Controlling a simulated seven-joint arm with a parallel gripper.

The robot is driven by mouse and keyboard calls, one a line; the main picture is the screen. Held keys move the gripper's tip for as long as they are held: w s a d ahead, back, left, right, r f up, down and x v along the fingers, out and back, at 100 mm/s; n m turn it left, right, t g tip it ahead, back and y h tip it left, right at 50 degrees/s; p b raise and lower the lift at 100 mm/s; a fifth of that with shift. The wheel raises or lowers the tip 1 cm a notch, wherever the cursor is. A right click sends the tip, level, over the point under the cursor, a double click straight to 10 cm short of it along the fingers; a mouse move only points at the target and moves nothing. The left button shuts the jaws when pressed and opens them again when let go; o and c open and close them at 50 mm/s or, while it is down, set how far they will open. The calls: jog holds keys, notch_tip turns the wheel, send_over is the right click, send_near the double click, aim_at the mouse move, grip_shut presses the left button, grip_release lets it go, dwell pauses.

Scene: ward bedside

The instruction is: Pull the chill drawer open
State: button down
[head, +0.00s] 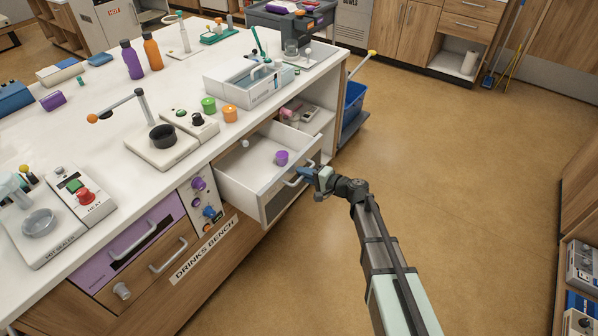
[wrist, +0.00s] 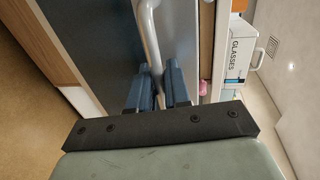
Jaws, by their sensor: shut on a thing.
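A white-walled drawer (head: 238,180) with a dark grey front stands pulled out from the bench, well open, in the head view. I take it to be the chill drawer; no label is readable on it. A small purple cup (head: 281,158) and a small white thing (head: 245,143) are inside it. My gripper (head: 308,174) is at the drawer front, shut on its light bar handle (head: 291,182). In the wrist view the blue fingers of my gripper (wrist: 157,85) stand on either side of the handle (wrist: 150,40). The fingertips' exact contact is partly hidden.
The white bench top (head: 110,105) carries bottles, orange and green pots and a white tray box. A purple-fronted drawer (head: 130,240) and a wooden drawer (head: 160,256) are closed at left. A blue bin (head: 353,102) stands past the bench end. The floor (head: 450,150) at right is clear.

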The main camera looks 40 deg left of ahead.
dwell(0.3)
jog(key=c, duration=1.3)
grip_release()
jog(key=shift+d, duration=0.1)
jog(key=v, duration=1.3)
jog(key=shift+d, duration=0.35)
